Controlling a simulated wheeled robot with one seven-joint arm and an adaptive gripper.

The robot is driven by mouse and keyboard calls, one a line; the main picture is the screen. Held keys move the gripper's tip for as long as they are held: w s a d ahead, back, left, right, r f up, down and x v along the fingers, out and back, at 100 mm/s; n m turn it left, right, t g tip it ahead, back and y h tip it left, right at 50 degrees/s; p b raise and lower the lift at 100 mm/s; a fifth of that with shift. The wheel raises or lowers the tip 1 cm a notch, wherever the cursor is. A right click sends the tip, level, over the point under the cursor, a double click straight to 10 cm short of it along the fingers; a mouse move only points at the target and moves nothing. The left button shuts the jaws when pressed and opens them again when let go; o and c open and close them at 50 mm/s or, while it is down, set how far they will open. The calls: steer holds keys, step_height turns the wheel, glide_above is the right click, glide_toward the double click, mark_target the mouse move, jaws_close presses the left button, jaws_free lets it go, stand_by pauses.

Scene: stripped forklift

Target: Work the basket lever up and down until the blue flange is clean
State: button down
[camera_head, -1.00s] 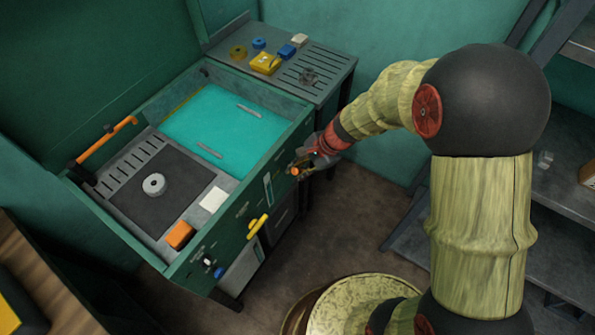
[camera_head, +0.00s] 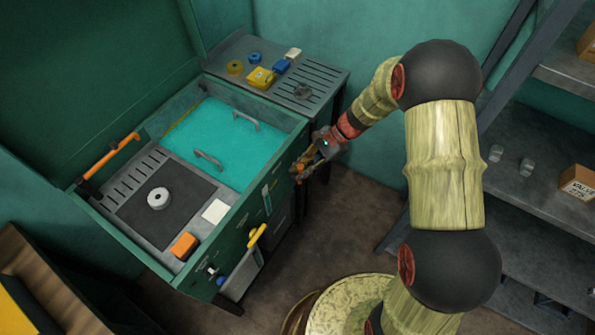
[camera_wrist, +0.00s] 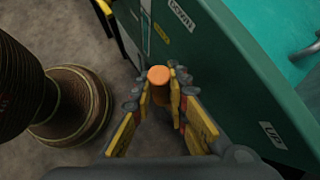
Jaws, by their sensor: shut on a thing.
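The basket lever shows as an orange-ended handle (camera_head: 299,171) at the front panel of the green wash tank. In the wrist view its round orange end (camera_wrist: 159,75) sits between my fingers. My gripper (camera_head: 311,161) is shut on it; the wrist view shows the fingers (camera_wrist: 163,97) on both sides of it. DOWN and UP labels mark the panel. Two grey basket handles (camera_head: 246,120) stand out of the teal liquid (camera_head: 215,140). I see no flange in the tank; anything under the liquid is hidden. A small blue ring (camera_head: 254,57) lies on the side tray.
A grey ring (camera_head: 158,199) sits on the dark mat left of the liquid. An orange block and a white pad lie near the front rim. A yellow handle (camera_head: 256,236) sticks out of the front panel. Shelves (camera_head: 540,165) stand at right. Some floor is clear.

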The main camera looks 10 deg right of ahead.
steer(key=shift+w+d+r+g+y+p, duration=0.1)
steer(key=shift+w+d+g+y+p, duration=0.25)
steer(key=shift+w+p, duration=0.2)
steer(key=shift+w+d+r+g+y+p, duration=0.1)
steer(key=shift+w+d+g+y+p, duration=0.15)
steer(key=shift+w+d+y+p, duration=0.25)
steer(key=shift+m, duration=0.3)
steer(key=c, duration=1.7)
jaws_free()
steer(key=v, duration=1.2)
steer(key=shift+w, duration=0.15)
steer(key=shift+c, duration=0.2)
